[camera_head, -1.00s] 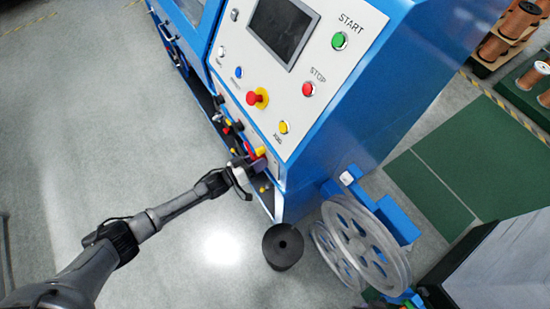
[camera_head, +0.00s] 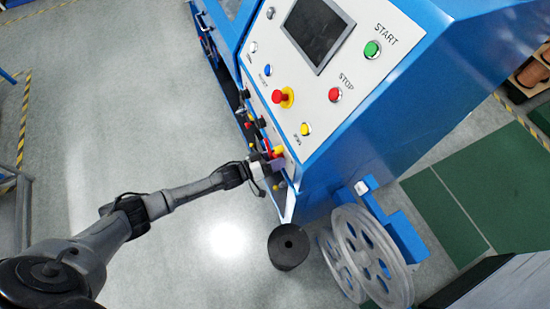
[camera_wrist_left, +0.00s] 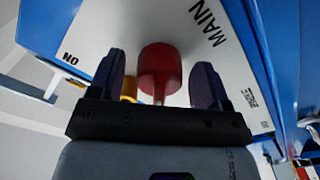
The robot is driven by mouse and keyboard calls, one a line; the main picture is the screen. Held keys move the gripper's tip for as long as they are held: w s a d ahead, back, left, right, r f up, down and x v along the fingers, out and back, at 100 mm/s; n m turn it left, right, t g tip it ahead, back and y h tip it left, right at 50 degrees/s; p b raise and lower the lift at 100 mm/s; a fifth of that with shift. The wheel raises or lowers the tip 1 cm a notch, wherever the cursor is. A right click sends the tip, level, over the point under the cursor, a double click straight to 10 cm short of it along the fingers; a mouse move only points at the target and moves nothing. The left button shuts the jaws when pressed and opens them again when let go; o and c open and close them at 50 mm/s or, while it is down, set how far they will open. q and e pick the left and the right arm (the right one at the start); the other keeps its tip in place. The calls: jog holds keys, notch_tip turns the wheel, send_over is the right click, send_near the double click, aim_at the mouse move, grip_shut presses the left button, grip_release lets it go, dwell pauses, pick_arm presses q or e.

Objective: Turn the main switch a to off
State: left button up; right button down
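The main switch, a red round knob (camera_wrist_left: 160,70), stands on the white panel (camera_wrist_left: 85,45) beside the printed words MAIN and ON in the left wrist view. A small yellow part (camera_wrist_left: 129,88) shows behind it. My left gripper (camera_wrist_left: 158,85) has its two dark fingers on either side of the red knob, with visible gaps on both sides. In the head view my left gripper (camera_head: 270,168) is at the lower edge of the blue machine's front, partly covering the red and yellow switch (camera_head: 277,152). My right gripper is out of view.
The sloped control panel (camera_head: 318,95) above carries a screen, a red emergency button (camera_head: 285,97) and START and STOP buttons. A black cylinder (camera_head: 288,247) and a grey spoked wheel (camera_head: 370,255) stand near the machine's lower corner. The grey floor at left is clear.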

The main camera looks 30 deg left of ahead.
pick_arm(q)
jog(key=shift+s+a, duration=0.1)
jog(key=v, duration=1.3)
jog(key=shift+s+b, duration=0.3)
jog(key=shift+a, duration=0.1)
